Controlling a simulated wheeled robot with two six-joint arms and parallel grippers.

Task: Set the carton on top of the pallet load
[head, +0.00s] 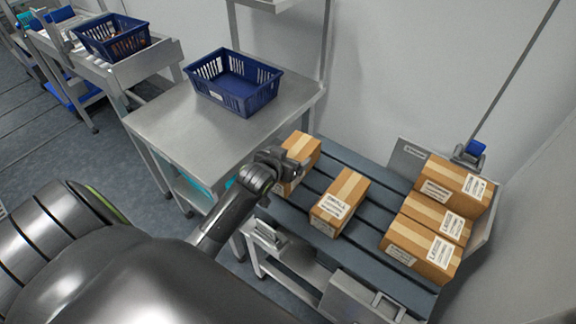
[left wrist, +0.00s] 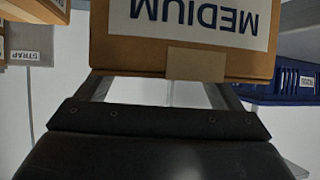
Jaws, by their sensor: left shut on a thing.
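Whether the carton touches the deck is hard to tell. A carton labelled SMALL (head: 347,184) sits alone on the deck, right of the gripper. Several cartons labelled LARGE (head: 432,215) stand together at the deck's right end. My right gripper is not in view.
The slatted deck (head: 375,222) has bare room between the SMALL carton and the right-hand cartons. A steel table (head: 190,125) with an empty blue crate (head: 232,92) stands at left. A wall (head: 400,80) closes the back. A metal frame (head: 300,262) stands in front.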

